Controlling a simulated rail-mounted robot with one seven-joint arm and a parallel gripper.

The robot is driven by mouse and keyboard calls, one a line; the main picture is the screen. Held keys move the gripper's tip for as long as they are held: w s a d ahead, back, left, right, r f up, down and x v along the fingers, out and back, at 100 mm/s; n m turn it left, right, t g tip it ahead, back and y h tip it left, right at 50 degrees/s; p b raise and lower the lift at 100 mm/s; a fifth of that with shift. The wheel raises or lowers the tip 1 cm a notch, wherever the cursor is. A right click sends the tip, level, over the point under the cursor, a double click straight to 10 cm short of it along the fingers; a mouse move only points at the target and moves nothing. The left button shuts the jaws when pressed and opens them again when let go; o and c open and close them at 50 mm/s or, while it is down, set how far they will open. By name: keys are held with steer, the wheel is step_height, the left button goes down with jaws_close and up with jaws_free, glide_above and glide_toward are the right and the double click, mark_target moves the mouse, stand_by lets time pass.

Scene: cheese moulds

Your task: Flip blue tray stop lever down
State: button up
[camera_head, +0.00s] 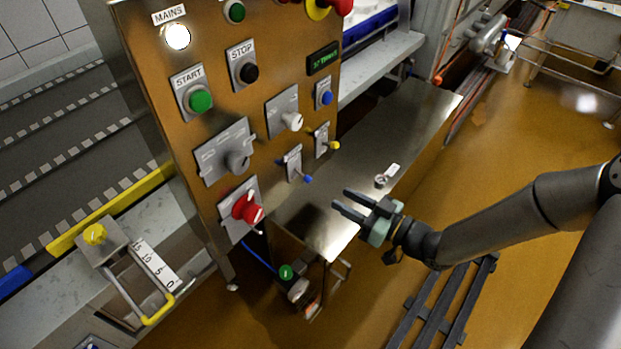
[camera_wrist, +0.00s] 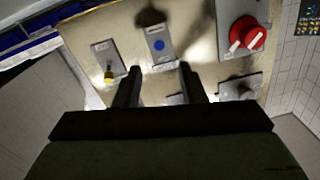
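The blue-tipped lever (camera_head: 307,178) sticks out from a small grey plate (camera_head: 293,163) low on the right side of the steel control panel. In the wrist view the blue tip (camera_wrist: 159,43) shows nearly end-on over its plate, just beyond my fingers. I cannot tell for sure whether the lever is up or down. My gripper (camera_head: 340,198) is open and empty, to the right of and slightly below the lever, apart from it. In the wrist view the two fingers of my gripper (camera_wrist: 160,70) point at the panel, roughly in line with the blue tip.
A yellow-tipped lever (camera_head: 334,145) sits up and right of the blue one. A red knob (camera_head: 248,208) and a grey knob (camera_head: 237,160) are left of it. A steel table (camera_head: 340,190) lies behind my gripper. Air between the fingers and lever looks clear.

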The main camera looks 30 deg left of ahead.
mark_target(309, 178)
steer(key=a, duration=0.7)
steer(key=a+p, duration=0.1)
steer(key=a, duration=0.2)
steer(key=shift+w+a, duration=0.35)
jaws_close()
